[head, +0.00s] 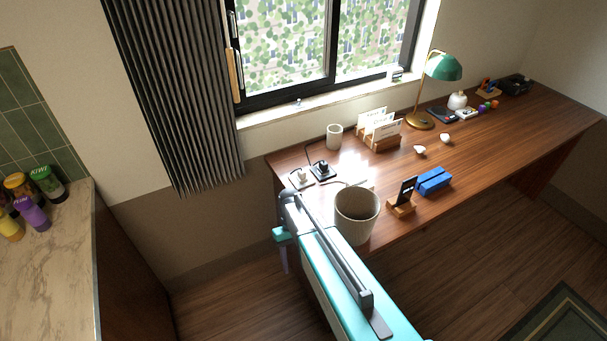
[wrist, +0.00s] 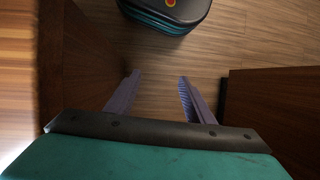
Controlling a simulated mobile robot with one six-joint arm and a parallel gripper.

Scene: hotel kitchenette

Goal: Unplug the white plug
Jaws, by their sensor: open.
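The white plug (head: 302,176) stands in a light socket plate at the left end of the wooden desk (head: 480,120) in the head view. A black plug (head: 322,165) sits beside it in a dark socket plate, to the right and slightly behind. My gripper (wrist: 159,77) is open and empty in the wrist view, with its two fingers apart over the floor. It is away from both plugs, and neither plug shows in the wrist view.
A ribbed bin-like cup (head: 357,215) stands close to my arm at the desk's front edge. A phone stand (head: 402,200), blue block (head: 434,181), white cup (head: 334,136) and letter holder (head: 379,138) are on the desk. A counter (head: 45,265) with bottles is at left.

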